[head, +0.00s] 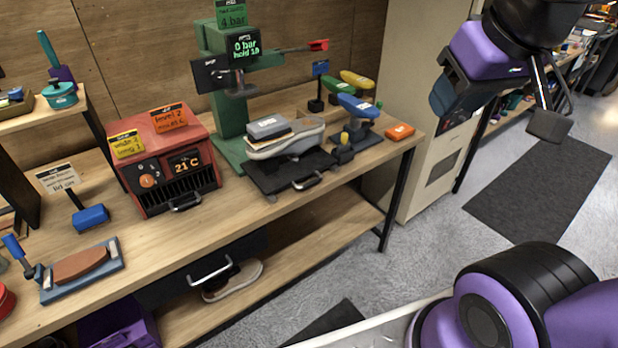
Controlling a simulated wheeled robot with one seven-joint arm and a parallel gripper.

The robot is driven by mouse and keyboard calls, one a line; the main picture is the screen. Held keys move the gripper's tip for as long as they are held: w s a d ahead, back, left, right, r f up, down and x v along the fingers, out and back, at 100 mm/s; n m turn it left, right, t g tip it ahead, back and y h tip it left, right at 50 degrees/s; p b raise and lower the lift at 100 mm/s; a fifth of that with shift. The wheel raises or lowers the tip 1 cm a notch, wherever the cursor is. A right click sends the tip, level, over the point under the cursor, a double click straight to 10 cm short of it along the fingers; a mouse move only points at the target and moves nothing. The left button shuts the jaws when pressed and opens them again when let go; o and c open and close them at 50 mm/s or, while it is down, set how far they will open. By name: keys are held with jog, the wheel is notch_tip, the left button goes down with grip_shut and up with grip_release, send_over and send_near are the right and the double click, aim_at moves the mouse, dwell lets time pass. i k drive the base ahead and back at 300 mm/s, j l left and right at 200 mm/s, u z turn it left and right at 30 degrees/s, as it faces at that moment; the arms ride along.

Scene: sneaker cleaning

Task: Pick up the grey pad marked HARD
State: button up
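A grey pad (268,127) with a small label lies on top of a sole-like shoe part (290,140) under the green press; the label is too small to read. The shoe part sits on a black tray (272,182) with a handle at the front. My gripper (549,124) is at the upper right, above the floor and well away from the bench and the pad. Its fingers are seen from the side, so I cannot tell whether it is open or shut. No object shows in it.
The green press (228,110) stands behind the pad, its arm reaching over it. A red heater box (165,160) is to the left. Colored shoe-shaped forms (358,106) and an orange block (399,131) are to the right.

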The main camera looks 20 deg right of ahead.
aim_at(265, 126)
jog(key=i+j+z, duration=0.15)
jog(key=i+j, duration=0.7)
